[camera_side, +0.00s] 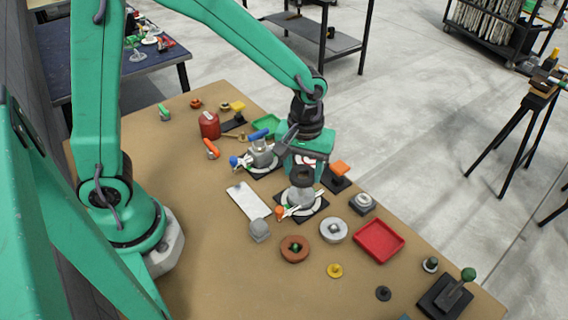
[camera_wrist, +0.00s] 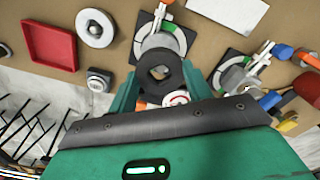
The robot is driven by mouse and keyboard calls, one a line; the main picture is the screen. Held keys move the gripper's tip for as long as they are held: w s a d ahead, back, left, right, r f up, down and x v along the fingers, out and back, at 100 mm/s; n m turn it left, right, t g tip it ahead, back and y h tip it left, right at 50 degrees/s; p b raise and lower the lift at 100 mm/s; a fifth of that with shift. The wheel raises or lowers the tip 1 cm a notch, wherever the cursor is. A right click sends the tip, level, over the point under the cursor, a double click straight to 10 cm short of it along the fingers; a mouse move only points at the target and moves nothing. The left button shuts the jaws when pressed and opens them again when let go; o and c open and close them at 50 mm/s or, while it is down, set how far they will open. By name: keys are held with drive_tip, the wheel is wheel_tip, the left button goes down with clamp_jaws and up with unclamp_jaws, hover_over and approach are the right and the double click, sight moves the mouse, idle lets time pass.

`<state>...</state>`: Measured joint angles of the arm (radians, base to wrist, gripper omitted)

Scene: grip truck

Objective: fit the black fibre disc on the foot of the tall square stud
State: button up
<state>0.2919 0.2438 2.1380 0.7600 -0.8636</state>
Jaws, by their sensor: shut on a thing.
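My gripper (camera_side: 303,168) is shut on a thick black disc (camera_side: 302,175) with a central hole. In the wrist view the black disc (camera_wrist: 155,88) sits between my green fingers (camera_wrist: 160,77). The disc is held over a grey fixture (camera_side: 300,196) on a dark square plate with a pale, partly green dial. In the wrist view this fixture (camera_wrist: 160,42) shows just beyond the disc. I cannot make out the tall square stud for certain.
A similar fixture (camera_side: 260,155) with a blue-tipped part stands to the left, close to my gripper. A red tray (camera_side: 379,241), a pale ring (camera_side: 333,230) and a brown ring (camera_side: 294,249) lie in front. A green-knobbed lever (camera_side: 455,290) stands at the near right corner.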

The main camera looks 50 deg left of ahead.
sight(302, 178)
drive_tip(key=shift+f, duration=2.55)
idle(2.0)
drive_tip(key=o, duration=1.3)
drive_tip(key=shift+o, duration=0.2)
drive_tip(key=shift+r, duration=0.15)
drive_tip(key=shift+r, duration=3.6)
